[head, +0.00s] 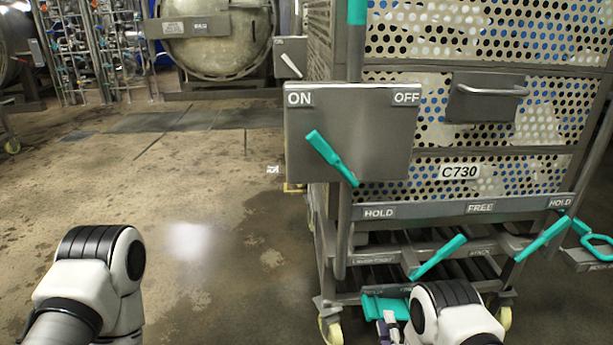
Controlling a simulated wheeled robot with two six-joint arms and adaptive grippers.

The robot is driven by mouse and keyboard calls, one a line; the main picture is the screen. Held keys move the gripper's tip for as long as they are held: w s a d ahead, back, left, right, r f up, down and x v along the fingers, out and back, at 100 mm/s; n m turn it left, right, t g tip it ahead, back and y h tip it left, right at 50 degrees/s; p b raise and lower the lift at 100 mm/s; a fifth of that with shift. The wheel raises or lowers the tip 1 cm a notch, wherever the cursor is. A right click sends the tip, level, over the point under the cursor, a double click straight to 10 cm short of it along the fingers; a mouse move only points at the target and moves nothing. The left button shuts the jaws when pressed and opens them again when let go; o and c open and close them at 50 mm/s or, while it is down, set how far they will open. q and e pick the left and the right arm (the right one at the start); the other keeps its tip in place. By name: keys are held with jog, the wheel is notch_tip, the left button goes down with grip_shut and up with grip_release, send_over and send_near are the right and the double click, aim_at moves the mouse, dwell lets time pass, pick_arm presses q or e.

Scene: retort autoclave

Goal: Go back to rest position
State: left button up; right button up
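A steel cart (480,200) marked C730, with perforated walls, stands at the right. On its front is a grey plate (350,150) marked ON and OFF, with a teal lever (331,158) slanting up toward ON. Below, a bar marked HOLD, FREE and HOLD (440,209) has a teal handle (438,257) under it and another (543,239) near the right HOLD. My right gripper (387,328) shows only in small part at the bottom edge, beside my arm and just below a teal piece (385,307); its fingers cannot be made out. My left arm shows at lower left, its gripper out of view.
The cart stands on yellow wheels (331,328). A teal ring handle (597,246) is at the right edge. A round metal autoclave door (218,45) and pipework (95,50) stand at the back. The stained floor (190,190) at left and middle is clear.

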jog(key=s+d+f+n+g+p, duration=0.1)
jog(key=s+d+n+g, duration=0.1)
jog(key=s+n+g, duration=1.2)
jog(key=s+d+f+n+g+p, duration=0.1)
jog(key=s+n+g, duration=0.4)
jog(key=s, duration=1.7)
pick_arm(q)
notch_tip(320, 180, up, 41)
jog(key=p, duration=3.8)
pick_arm(e)
notch_tip(320, 180, up, 38)
jog(key=n, duration=0.1)
pick_arm(q)
jog(key=shift+r, duration=0.15)
pick_arm(e)
jog(key=shift+o, duration=0.4)
jog(key=shift+r, duration=0.15)
jog(key=shift+s, duration=0.1)
